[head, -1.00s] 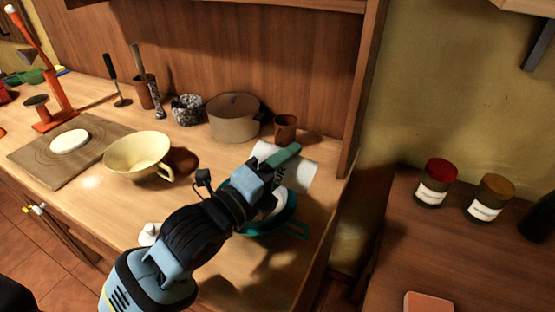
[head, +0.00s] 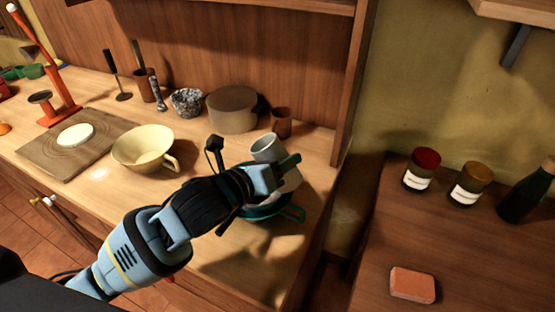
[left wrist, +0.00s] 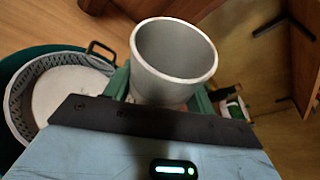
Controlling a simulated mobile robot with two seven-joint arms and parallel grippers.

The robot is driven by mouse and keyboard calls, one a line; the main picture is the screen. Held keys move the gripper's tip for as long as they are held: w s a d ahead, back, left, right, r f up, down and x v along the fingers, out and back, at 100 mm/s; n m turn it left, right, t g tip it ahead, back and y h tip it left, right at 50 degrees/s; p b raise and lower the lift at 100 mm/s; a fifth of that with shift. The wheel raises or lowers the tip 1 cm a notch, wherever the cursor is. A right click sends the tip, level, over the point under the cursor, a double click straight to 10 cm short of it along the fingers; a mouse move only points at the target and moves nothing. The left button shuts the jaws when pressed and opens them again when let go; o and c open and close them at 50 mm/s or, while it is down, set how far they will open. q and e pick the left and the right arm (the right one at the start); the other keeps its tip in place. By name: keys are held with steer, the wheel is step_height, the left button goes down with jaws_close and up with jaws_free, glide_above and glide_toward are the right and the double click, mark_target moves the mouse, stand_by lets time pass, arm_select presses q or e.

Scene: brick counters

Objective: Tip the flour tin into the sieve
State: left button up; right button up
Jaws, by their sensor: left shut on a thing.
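The flour tin (head: 264,147) is a pale grey cylinder in my left gripper (head: 277,172), held above the sieve's back part. In the left wrist view the tin (left wrist: 176,52) shows its open mouth and a bare grey inside, between the green fingers of the gripper (left wrist: 160,95). The sieve (head: 290,212) is teal with a loop handle, partly hidden behind the gripper. In the left wrist view the sieve (left wrist: 22,98) has a mesh wall and a wide white layer, like flour, inside. My right gripper is not in view.
A cream bowl (head: 146,148) stands left of my arm, near a board (head: 38,153) with a white disc. A pot (head: 232,110) and a brown cup (head: 281,122) stand behind. Two jars (head: 422,170) and an orange block (head: 412,284) are on the right counter.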

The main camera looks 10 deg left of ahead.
arm_select(q)
steer(key=shift+a+r+m+y+p, duration=0.45)
steer(key=shift+m+p, duration=0.35)
steer(key=shift+p, duration=0.4)
steer(key=shift+f+m+y+p, duration=0.15)
steer(key=shift+m+y+p, duration=0.1)
steer(key=shift+m+p, duration=0.1)
steer(key=shift+a, duration=0.1)
steer(key=shift+a+f+m+g+y, duration=0.15)
steer(key=shift+f+m+g+y, duration=0.2)
steer(key=shift+m, duration=0.2)
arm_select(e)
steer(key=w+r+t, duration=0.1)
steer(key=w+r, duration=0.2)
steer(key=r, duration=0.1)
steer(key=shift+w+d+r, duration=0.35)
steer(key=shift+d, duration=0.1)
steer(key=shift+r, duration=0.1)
